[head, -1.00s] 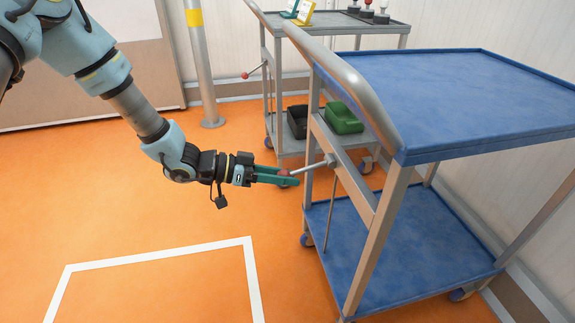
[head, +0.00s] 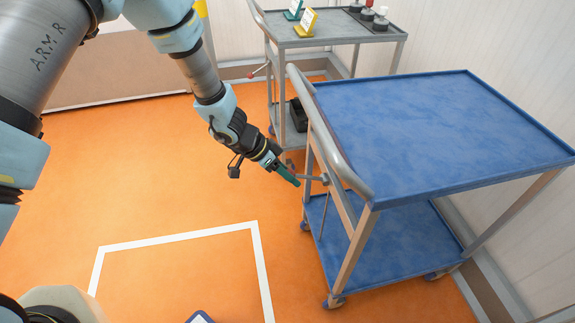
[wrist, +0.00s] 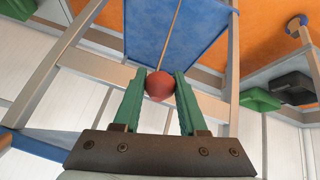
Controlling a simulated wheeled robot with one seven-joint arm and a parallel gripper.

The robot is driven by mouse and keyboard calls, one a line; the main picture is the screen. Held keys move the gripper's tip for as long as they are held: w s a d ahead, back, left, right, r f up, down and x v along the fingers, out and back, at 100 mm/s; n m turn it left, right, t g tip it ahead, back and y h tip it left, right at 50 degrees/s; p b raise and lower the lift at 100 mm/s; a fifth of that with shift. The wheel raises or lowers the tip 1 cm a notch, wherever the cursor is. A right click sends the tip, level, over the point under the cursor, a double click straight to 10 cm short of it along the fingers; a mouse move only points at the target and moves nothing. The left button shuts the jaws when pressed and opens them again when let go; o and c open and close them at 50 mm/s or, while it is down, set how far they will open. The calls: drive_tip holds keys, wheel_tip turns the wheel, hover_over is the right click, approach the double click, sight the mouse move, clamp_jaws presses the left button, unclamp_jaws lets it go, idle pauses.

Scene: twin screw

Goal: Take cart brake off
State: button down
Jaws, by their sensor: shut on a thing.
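The blue cart (head: 440,125) stands at the right in the head view, with a blue top shelf, a blue lower shelf and a grey handle rail. Its brake lever (head: 312,178) sticks out to the left from the end frame, below the rail. My gripper (head: 291,175) is at the lever's outer end. In the wrist view, the green fingers of my gripper (wrist: 160,78) are closed around the lever's red ball knob (wrist: 160,86). The lever's shaft is mostly hidden behind the knob there.
A grey cart (head: 345,32) stands behind, with cards and several small items on top and its own red-knobbed lever (head: 250,76). A white outline (head: 180,236) marks open orange floor at the front left. A wall runs along the right.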

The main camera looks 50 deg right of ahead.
drive_tip(key=shift+s+d+r+p, duration=0.2)
drive_tip(key=shift+r+p, duration=0.15)
drive_tip(key=shift+p, duration=0.3)
drive_tip(key=shift+s+d+r+p, duration=0.15)
drive_tip(key=shift+r+p, duration=0.2)
drive_tip(key=shift+p, duration=0.25)
drive_tip(key=shift+w, duration=0.1)
drive_tip(key=shift+c, duration=2.3)
unclamp_jaws()
drive_tip(key=v, duration=1)
drive_tip(key=shift+w+a+r, duration=0.15)
drive_tip(key=shift+a+r, duration=0.05)
drive_tip(key=shift+r, duration=0.1)
drive_tip(key=shift+w, duration=0.1)
